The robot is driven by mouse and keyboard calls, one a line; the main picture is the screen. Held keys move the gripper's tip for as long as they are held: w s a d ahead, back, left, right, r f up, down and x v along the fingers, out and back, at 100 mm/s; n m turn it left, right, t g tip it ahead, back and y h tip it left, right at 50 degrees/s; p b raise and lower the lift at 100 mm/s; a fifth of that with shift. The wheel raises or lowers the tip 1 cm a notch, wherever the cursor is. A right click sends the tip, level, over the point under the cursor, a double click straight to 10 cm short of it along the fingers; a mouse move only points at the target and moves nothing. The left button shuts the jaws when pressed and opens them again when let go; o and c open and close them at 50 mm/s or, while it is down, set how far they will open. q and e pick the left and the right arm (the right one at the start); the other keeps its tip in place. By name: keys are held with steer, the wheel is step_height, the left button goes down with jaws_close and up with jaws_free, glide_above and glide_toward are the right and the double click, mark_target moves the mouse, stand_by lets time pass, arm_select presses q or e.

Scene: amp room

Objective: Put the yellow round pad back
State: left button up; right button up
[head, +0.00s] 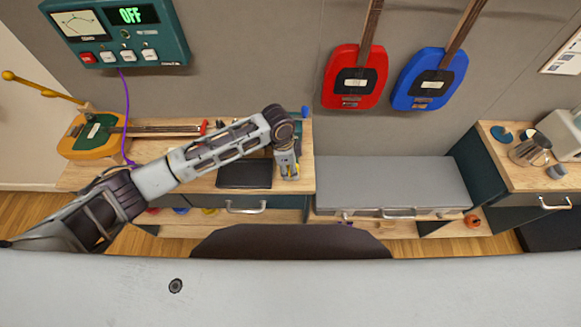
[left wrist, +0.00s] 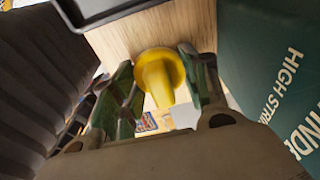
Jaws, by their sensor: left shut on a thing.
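The yellow round pad (left wrist: 160,72) shows in the left wrist view as a round yellow disc with a stem, between the two fingers. My left gripper (head: 290,175) is shut on it, at the right end of the wooden workbench (head: 305,160). In the left wrist view the gripper (left wrist: 158,92) has one finger on each side of the pad. In the head view the pad is mostly hidden by the gripper. I cannot tell whether it touches the bench. My right gripper is not in view.
A black tray (head: 244,175) lies left of the gripper. A dark green lettered box (left wrist: 275,70) stands close on the right in the wrist view. A yellow guitar (head: 92,135) lies at the bench's left. Small red, blue and yellow (head: 210,211) shapes show below the bench top.

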arm_select(q)
steer(key=shift+f, duration=0.2)
steer(key=shift+f, duration=0.15)
steer(key=o, duration=1)
steer(key=shift+a+r, duration=0.3)
steer(key=shift+r, duration=1.75)
steer(key=shift+a+r, duration=0.25)
steer(key=shift+r, duration=1.75)
steer(key=shift+a+r, duration=0.3)
steer(key=shift+r, duration=1.75)
